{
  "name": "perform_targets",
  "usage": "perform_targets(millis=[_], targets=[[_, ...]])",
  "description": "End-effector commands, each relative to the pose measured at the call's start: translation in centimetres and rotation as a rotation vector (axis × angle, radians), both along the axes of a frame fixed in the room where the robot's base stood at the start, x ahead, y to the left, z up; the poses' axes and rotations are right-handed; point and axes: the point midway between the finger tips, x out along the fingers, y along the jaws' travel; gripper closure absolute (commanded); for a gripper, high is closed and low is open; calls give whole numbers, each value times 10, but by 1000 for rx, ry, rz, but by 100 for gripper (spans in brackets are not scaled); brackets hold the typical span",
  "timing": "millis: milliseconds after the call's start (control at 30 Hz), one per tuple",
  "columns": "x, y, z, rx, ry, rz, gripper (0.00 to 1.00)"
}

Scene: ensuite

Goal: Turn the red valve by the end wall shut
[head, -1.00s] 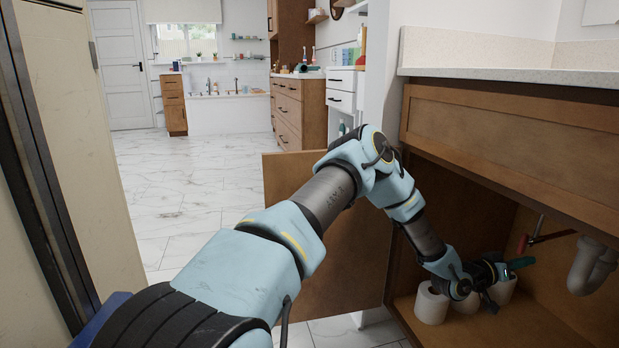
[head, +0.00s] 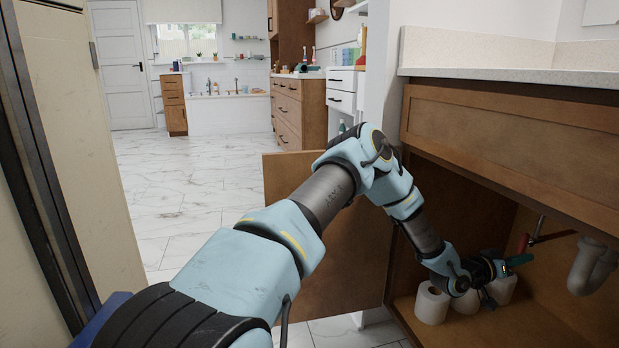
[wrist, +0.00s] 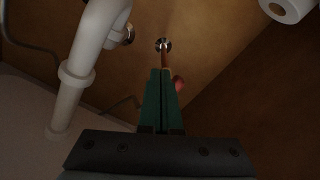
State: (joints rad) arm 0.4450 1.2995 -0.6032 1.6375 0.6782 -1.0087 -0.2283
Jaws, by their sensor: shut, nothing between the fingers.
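The red valve handle (head: 522,243) sits at the end of a reddish pipe (head: 552,238) inside the open cabinet. In the wrist view the red handle (wrist: 179,83) shows just right of my fingertips, partly hidden by them. The copper-coloured pipe (wrist: 164,57) runs from there to a round wall fitting (wrist: 163,45). My gripper (head: 523,259) has green fingers, is shut and holds nothing. In the head view its tips are just below the handle. In the wrist view my gripper (wrist: 161,74) is close beside the handle; I cannot tell whether they touch.
A white drain pipe (head: 590,265) hangs right of the valve and fills the left of the wrist view (wrist: 95,40). White paper rolls (head: 432,303) stand on the cabinet floor below my wrist.

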Motion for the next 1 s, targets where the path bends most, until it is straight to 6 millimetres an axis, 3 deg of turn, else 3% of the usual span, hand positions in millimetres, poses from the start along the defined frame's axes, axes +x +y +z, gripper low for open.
perform_targets(millis=[1000], targets=[[16,4,-13,1,-2,1,100]])
